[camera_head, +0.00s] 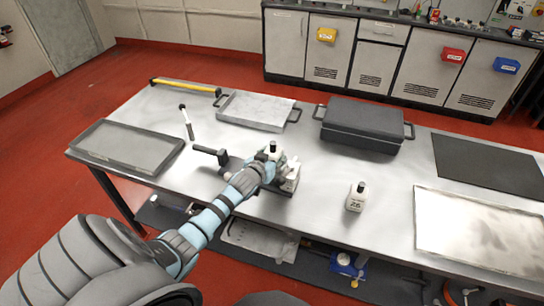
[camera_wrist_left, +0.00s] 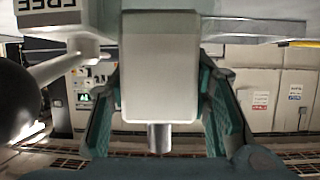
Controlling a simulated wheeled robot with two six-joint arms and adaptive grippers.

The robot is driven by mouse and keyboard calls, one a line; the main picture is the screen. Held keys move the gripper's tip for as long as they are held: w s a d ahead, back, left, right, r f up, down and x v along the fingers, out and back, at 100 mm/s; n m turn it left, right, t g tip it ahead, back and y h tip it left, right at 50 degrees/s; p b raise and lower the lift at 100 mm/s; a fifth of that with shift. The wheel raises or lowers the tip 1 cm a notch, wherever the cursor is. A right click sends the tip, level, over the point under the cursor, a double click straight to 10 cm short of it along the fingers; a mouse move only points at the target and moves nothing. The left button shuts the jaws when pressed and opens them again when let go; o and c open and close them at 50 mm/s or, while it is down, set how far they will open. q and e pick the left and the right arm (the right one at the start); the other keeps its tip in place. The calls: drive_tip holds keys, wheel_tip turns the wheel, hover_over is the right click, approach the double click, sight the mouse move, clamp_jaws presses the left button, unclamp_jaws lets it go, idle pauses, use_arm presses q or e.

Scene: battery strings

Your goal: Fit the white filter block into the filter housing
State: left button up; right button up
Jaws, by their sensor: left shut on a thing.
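My left gripper (camera_head: 268,168) reaches in over the middle of the table, beside a dark-based fixture. In the left wrist view the gripper (camera_wrist_left: 160,105) is shut on a white block (camera_wrist_left: 160,65), with a green finger on each side of it. A short metal stub (camera_wrist_left: 159,138) shows at the block's lower end. In the head view white parts (camera_head: 291,177) show beside the gripper; I cannot tell block from fixture there. The dark fixture (camera_head: 229,166), perhaps the filter housing, is partly hidden by my arm. I cannot tell whether the block touches it. My right gripper is out of view.
A black handle (camera_head: 208,152) sticks out left of the fixture. A white bottle (camera_head: 356,197) stands to the right. The table between fixture and bottle is clear.

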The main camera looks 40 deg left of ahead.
use_arm(q)
drive_tip(key=shift+f, duration=0.25)
drive_tip(key=o, duration=1.4)
drive_tip(key=shift+d, duration=0.1)
drive_tip(key=shift+f, duration=0.1)
drive_tip(key=shift+s, duration=0.15)
drive_tip(key=v, duration=1.1)
drive_tip(key=shift+s, duration=0.4)
